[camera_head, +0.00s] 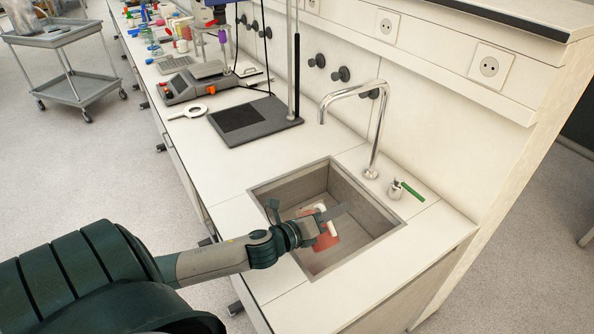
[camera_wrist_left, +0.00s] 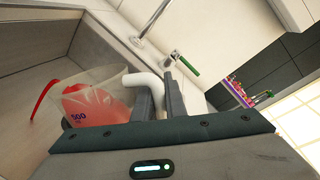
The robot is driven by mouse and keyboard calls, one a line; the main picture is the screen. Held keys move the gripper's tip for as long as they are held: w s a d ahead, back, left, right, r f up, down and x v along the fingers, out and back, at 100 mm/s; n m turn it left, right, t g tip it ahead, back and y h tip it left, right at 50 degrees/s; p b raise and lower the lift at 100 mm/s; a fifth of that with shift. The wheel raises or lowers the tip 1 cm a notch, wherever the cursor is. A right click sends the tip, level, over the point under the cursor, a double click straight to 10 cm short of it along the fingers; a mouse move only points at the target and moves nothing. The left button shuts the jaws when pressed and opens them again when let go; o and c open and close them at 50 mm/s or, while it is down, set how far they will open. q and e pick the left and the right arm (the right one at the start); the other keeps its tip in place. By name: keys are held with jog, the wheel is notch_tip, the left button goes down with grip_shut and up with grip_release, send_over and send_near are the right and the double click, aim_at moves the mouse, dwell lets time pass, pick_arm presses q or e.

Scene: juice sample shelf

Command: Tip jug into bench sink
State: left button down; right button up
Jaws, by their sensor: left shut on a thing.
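The clear jug (camera_wrist_left: 97,95) holds red liquid and has a white handle (camera_wrist_left: 143,80). My left gripper (camera_wrist_left: 160,100) is shut on that handle. In the head view the jug (camera_head: 326,241) is inside the opening of the bench sink (camera_head: 370,207), partly hidden by my left gripper (camera_head: 331,214). The jug looks tilted. A curved red streak shows to the left of the jug in the wrist view; I cannot tell for sure whether it is running liquid. My right gripper is not in view.
A curved tap (camera_head: 374,130) stands behind the sink, with a small green-handled valve (camera_head: 410,190) beside it. A dark stand base (camera_head: 252,119) and a grey instrument (camera_head: 193,87) sit farther along the bench. A grey cart (camera_head: 68,55) stands at the upper left.

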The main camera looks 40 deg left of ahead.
pick_arm(q)
jog(key=shift+w+a+n+h+b, duration=0.2)
jog(key=shift+a+n+h+b, duration=0.15)
jog(key=shift+a+n, duration=0.4)
dwell(1.2)
jog(key=shift+w+a+r+n, duration=0.2)
jog(key=shift+a+r+n, duration=0.45)
jog(key=shift+a+n, duration=0.1)
dwell(1.5)
jog(key=shift+w+a+f+n+g+h+p, duration=0.15)
jog(key=shift+a+n, duration=0.1)
jog(key=shift+a, duration=0.25)
jog(key=shift+w+a+n+g+p, duration=0.1)
jog(key=shift+w+a+n, duration=0.15)
jog(key=shift+a, duration=0.25)
jog(key=shift+w+a+f+n+g+h+p, duration=0.15)
jog(key=shift+a+n, duration=0.15)
jog(key=shift+a, duration=0.2)
dwell(0.4)
jog(key=shift+w+a+f+n, duration=0.1)
jog(key=shift+a+f+n, duration=0.1)
jog(key=shift+a+n, duration=0.25)
dwell(0.4)
jog(key=d, duration=0.1)
jog(key=s+d+m, duration=0.1)
jog(key=d+r+m, duration=0.1)
jog(key=d, duration=0.1)
jog(key=shift+s+d+m, duration=0.1)
jog(key=shift+s+m, duration=0.05)
jog(key=shift+m, duration=0.1)
